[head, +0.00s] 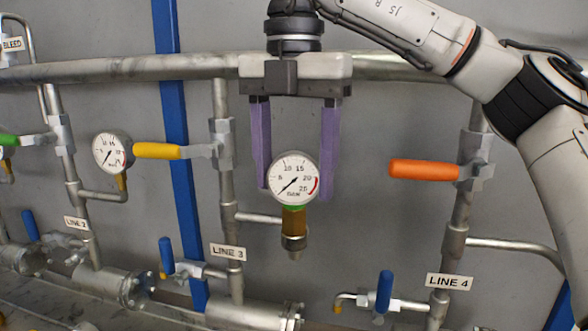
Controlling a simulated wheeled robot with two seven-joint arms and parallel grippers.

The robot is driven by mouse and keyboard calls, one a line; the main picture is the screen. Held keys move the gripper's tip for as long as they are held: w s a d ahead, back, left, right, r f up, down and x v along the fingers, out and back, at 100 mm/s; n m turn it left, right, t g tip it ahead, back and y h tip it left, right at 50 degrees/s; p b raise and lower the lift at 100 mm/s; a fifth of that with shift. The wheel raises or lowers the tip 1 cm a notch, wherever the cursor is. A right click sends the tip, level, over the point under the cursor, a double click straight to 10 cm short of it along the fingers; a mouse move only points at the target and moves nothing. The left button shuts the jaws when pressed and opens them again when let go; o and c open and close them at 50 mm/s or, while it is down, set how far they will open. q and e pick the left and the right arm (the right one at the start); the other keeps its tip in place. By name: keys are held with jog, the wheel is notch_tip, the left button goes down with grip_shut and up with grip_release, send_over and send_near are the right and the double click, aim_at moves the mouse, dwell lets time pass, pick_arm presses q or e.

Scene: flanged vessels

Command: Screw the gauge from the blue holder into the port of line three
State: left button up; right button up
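My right gripper (295,188), with two purple fingers pointing down, is shut on the gauge (293,178). The fingers lie against the left and right sides of its round white dial. The gauge appears in front of the line three port pipe (258,217), a short horizontal branch to the right of the line three riser. The blue holder and my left gripper are not in view.
A yellow valve handle (158,151) and the line two gauge (112,152) are left of the line three riser. An orange handle (423,170) on line four is to the right. Blue-handled valves (384,291) are lower down. Open wall lies between gauge and line four.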

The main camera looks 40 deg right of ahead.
jog(key=o, duration=0.4)
notch_tip(320, 180, up, 10)
jog(key=p, duration=0.5)
jog(key=shift+r, duration=0.2)
